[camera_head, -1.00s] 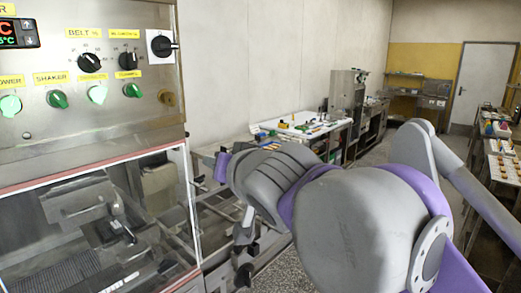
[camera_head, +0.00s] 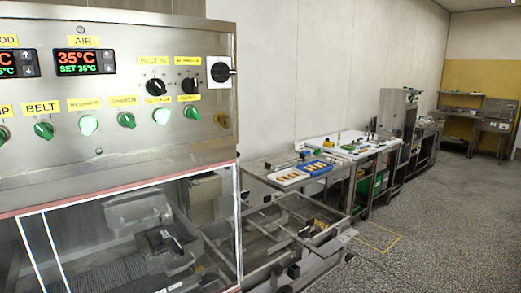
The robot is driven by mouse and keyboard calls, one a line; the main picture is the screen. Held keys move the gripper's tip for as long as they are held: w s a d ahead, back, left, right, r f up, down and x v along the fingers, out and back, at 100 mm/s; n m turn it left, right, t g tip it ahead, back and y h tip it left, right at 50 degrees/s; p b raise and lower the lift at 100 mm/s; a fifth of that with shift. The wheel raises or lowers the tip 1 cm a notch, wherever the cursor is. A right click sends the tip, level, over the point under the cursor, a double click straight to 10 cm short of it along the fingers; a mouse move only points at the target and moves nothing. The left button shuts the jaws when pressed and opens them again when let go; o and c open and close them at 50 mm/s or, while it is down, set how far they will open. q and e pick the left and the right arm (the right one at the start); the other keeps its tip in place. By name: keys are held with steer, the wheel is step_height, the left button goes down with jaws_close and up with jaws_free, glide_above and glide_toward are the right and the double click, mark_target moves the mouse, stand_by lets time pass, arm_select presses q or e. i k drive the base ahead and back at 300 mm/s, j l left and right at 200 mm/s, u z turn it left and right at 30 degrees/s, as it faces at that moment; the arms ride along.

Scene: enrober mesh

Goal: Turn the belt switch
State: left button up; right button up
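The belt switch (camera_head: 44,130) is a green knob under a yellow BELT label (camera_head: 41,107) at the left of the steel control panel (camera_head: 130,160). Other green knobs sit in the same row to its right. A black dial (camera_head: 155,86) sits higher on the panel under another yellow label that seems to start with BELT. Neither of my grippers shows in the view, and nothing touches the panel's knobs.
A glazed enclosure (camera_head: 130,235) with a mesh belt lies below the panel. A steel frame (camera_head: 300,235) juts out to its right. Worktables with trays (camera_head: 290,177) run along the wall. The floor (camera_head: 440,220) at the right is clear.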

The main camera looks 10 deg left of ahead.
mark_target(45, 129)
steer(key=u, duration=1.85)
